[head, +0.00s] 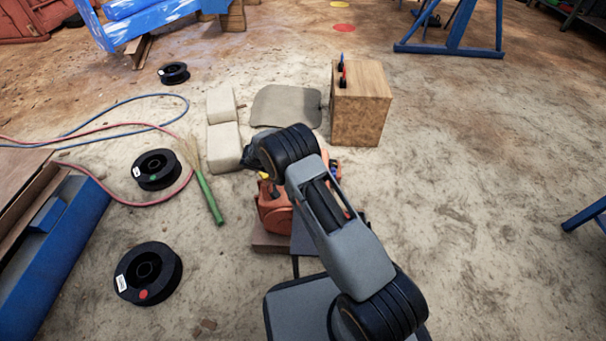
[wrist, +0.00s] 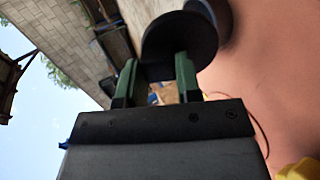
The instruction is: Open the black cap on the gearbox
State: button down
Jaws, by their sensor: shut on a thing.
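The orange gearbox (head: 272,208) stands on a low base in the middle of the head view, partly covered by my arm. In the wrist view, its smooth orange surface (wrist: 265,65) fills the right side. The black cap (wrist: 180,40) is a dark round disc at the top of the wrist view. My gripper (wrist: 155,72) has two green fingers shut on the cap's near edge. A darker round part lies just behind the cap against the orange surface; I cannot tell whether the cap is seated on it. In the head view the gripper and cap are hidden.
A wooden box (head: 360,110) with small tools on top stands behind the gearbox. A green-handled broom (head: 210,198), black spools (head: 148,273) and red and blue hoses lie left. Pale blocks (head: 223,145) stand near the gearbox.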

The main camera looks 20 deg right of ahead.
dwell(0.3)
jog(key=c, duration=0.8)
grip_release()
jog(key=p+v, duration=0.3)
jog(key=v, duration=1)
jog(key=shift+a, duration=0.35)
jog(key=shift+w, duration=0.15)
